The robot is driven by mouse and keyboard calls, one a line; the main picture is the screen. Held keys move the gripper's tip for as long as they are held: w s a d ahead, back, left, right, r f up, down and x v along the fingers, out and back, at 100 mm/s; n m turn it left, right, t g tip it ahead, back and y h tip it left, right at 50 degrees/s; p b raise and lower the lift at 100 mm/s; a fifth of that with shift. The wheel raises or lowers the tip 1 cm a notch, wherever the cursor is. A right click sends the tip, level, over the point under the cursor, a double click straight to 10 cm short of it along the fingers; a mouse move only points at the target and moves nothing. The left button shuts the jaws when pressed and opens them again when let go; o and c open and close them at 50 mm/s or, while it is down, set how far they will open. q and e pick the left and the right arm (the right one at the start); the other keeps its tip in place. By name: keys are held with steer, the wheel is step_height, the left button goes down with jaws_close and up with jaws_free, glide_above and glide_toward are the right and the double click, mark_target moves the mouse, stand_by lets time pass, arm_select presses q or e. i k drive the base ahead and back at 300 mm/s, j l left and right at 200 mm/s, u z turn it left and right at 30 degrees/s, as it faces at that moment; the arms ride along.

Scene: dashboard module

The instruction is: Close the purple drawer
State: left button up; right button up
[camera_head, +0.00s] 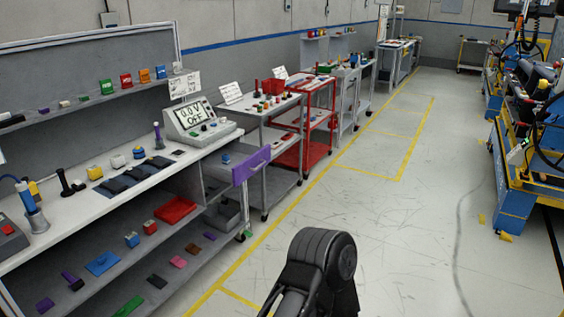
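The purple drawer (251,165) is under the right end of the long grey workbench (143,186). Its purple front stands out past the bench's front edge, so the drawer is at least partly open. How far it is out is hard to tell. A black link of one of my arms shows at the bottom middle, over the floor and apart from the drawer. I cannot tell which arm it belongs to. Neither gripper's fingers are in view.
A meter with a display (196,119) stands on the bench above the drawer. A red tray (176,210) and small parts lie on the lower shelf. A red cart (318,120) stands beyond. The floor (395,220) right of the bench is clear.

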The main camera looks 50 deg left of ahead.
mark_target(246, 160)
steer(key=u, duration=1.75)
steer(key=i+j, duration=0.2)
steer(key=i, duration=0.25)
steer(key=i+j, duration=0.15)
steer(key=i, duration=0.35)
steer(key=i+j, duration=0.2)
steer(key=i, duration=0.25)
steer(key=i+j+z, duration=0.1)
steer(key=i, duration=0.35)
steer(key=i+j, duration=0.3)
steer(key=i, duration=0.15)
steer(key=i+j, duration=0.2)
steer(key=i, duration=0.3)
